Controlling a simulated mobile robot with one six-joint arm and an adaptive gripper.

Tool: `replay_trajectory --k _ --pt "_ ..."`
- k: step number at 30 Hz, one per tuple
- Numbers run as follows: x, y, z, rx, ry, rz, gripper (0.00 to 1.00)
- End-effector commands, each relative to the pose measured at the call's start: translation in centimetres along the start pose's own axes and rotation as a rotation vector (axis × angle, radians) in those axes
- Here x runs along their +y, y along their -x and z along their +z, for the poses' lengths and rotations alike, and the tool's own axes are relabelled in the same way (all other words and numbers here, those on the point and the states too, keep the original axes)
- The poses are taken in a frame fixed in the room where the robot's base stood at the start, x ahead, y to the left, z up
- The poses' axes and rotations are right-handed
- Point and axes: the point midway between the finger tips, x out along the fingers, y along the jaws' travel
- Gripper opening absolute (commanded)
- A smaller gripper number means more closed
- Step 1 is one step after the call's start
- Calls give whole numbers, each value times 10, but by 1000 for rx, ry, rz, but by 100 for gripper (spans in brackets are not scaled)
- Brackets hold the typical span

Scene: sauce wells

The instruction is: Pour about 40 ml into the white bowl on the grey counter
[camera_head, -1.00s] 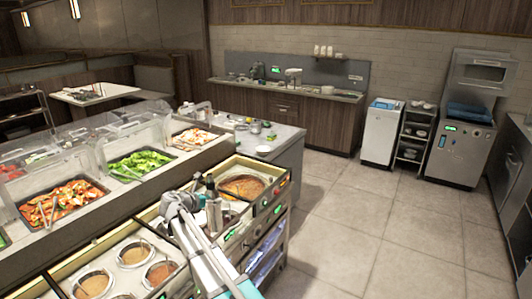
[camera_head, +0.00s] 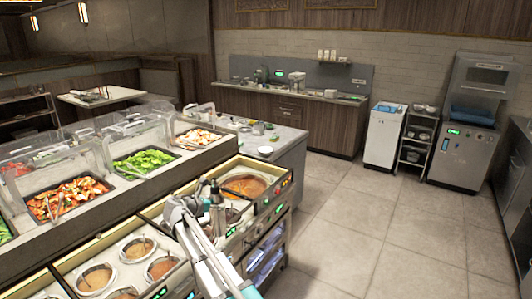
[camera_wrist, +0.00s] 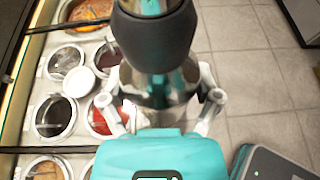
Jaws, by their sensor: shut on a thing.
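My gripper (camera_wrist: 161,97) is shut on a silvery bottle (camera_wrist: 150,90) with a dark top (camera_wrist: 155,35). In the head view the bottle (camera_head: 217,212) stands roughly upright at my gripper (camera_head: 200,208), over the front edge of the sauce wells. A small white bowl (camera_head: 265,150) sits on the grey counter (camera_head: 289,143) beyond the wells, well apart from the bottle. What is inside the bottle and the bowl cannot be seen.
Several round sauce wells (camera_wrist: 35,117) lie left of the bottle in the wrist view. Food trays (camera_head: 145,161) under clear guards stand at the left. Small items (camera_head: 257,128) share the grey counter. The tiled floor (camera_head: 355,215) at the right is clear.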

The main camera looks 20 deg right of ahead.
Motion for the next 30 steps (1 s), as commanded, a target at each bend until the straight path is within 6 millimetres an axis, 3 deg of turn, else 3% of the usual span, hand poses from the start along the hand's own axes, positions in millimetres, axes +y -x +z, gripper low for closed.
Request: replay_trajectory --k 30 --pt "-1 -42 -96 -1 -1 -2 20"
